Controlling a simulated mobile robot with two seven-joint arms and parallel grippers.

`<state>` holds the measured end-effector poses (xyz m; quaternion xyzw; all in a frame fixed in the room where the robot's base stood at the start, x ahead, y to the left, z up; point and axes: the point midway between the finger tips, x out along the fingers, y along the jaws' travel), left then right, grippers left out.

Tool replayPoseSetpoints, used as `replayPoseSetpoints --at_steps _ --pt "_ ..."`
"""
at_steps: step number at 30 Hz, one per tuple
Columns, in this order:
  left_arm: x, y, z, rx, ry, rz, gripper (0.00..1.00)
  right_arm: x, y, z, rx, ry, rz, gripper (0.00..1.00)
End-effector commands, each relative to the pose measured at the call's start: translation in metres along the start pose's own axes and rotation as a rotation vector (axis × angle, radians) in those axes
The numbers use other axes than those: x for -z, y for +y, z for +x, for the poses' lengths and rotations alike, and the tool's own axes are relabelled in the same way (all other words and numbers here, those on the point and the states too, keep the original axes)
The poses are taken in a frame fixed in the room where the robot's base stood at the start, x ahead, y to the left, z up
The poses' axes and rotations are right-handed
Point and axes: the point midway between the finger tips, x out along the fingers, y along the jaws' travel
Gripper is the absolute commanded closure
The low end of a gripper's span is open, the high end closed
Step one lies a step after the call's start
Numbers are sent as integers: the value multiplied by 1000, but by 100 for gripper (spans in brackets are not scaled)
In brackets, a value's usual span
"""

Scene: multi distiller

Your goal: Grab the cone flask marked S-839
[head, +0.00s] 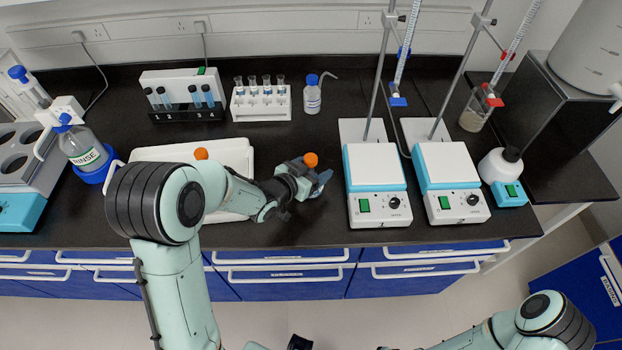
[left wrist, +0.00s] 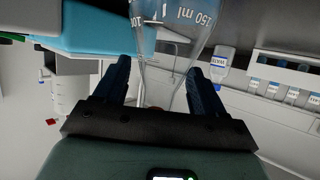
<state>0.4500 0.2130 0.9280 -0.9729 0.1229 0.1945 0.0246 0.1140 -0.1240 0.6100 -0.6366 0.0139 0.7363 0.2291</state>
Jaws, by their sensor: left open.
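A clear cone flask with an orange stopper (head: 311,159) stands on the dark bench, right of the white tray. My left gripper (head: 305,182) is at this flask, reaching in from the left and partly hiding it. In the left wrist view, the glass flask (left wrist: 176,28) with white volume marks, one reading 150 ml, lies ahead of and between the two dark fingers of the open gripper (left wrist: 158,70). Another orange stopper (head: 201,154) shows over the white tray, its flask mostly hidden by my arm. I cannot read S-839 on either flask.
Two blue-and-white hotplates (head: 376,184) (head: 449,182) with burette stands are close on the right. The white tray (head: 150,152) is partly under my left arm. Tube racks (head: 261,107) and a blue-capped bottle (head: 312,97) stand behind. A rinse bottle (head: 85,150) is at left.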

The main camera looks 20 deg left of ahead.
Motion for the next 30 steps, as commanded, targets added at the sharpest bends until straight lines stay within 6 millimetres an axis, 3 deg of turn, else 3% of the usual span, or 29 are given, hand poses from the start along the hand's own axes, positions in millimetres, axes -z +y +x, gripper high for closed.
replayPoseSetpoints --at_steps 9,15,25,30 --pt "-1 0 5 0 0 0 30 0 0 0 0 0 0 53" --pt "-1 0 5 0 0 0 90 0 0 0 0 0 0 53" --pt "3 0 4 0 3 0 90 0 0 -1 0 0 0 53" --pt "18 0 -2 0 7 0 90 1 -2 -3 1 2 -1 53"
